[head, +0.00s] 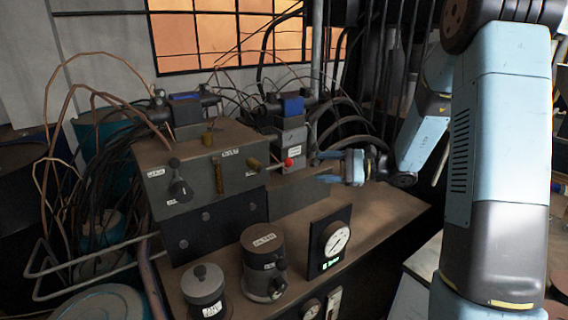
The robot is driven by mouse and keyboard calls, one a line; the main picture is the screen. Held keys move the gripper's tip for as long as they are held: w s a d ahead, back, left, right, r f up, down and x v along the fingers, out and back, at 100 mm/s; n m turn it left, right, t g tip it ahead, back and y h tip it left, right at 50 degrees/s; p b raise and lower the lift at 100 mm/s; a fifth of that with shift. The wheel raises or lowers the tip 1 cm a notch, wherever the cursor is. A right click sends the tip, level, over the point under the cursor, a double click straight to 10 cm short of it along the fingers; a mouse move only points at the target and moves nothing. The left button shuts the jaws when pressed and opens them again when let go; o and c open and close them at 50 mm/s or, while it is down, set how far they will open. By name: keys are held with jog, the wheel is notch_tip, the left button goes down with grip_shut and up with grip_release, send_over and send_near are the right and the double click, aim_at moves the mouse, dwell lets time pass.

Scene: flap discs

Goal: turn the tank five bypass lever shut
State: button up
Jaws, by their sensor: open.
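A brown metal valve block (222,160) stands on the bench, with small labels too small to read surely. A short lever with a red ball end (289,162) sticks out at its right, below a grey valve body with a blue top (293,106). A black knob lever (179,186) sits on the block's left front face. I cannot tell from the labels which one is tank five bypass. My gripper (322,167) is open and empty, its fingers pointing left. In the picture it lies just right of the red ball, apart from it.
A labelled cylinder (262,264), a smaller knobbed cylinder (205,291) and a dial gauge (330,243) stand in front of the block. Copper tubes and black hoses crowd the left and back. A bare strip of bench (385,212) lies right of the gauge.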

aim_at(277, 166)
jog(key=w+a+f+m+t, duration=0.1)
jog(key=w+a, duration=0.5)
jog(key=a, duration=0.6)
jog(key=shift+a+y, duration=0.15)
jog(key=shift+y, duration=0.15)
jog(key=shift+f, duration=0.1)
jog(key=shift+c, duration=0.2)
grip_shut()
dwell(0.3)
